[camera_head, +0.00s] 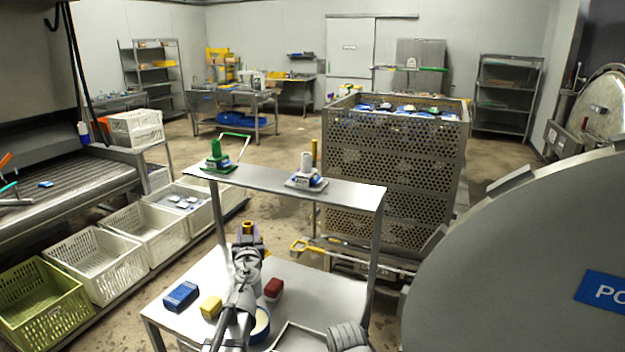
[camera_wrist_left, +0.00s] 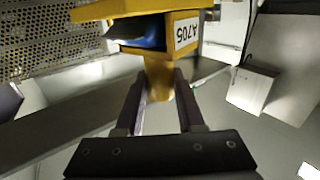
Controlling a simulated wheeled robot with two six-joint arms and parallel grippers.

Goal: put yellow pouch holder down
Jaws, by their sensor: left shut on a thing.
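The yellow pouch holder (camera_wrist_left: 160,30), with a label reading A705 and something dark blue in it, fills the top of the left wrist view. My left gripper (camera_wrist_left: 161,82) is shut on its yellow stem. A green holder (camera_head: 217,158) and a white holder (camera_head: 306,172) stand upright on the raised shelf (camera_head: 262,176). My right gripper is not in view.
On the lower tabletop (camera_head: 325,290) lie a blue box (camera_head: 181,296), a yellow block (camera_head: 211,307) and a red block (camera_head: 273,289). A perforated metal crate (camera_head: 395,180) stands behind the shelf. The shelf between the two holders is bare. A large grey vessel (camera_head: 520,250) is at right.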

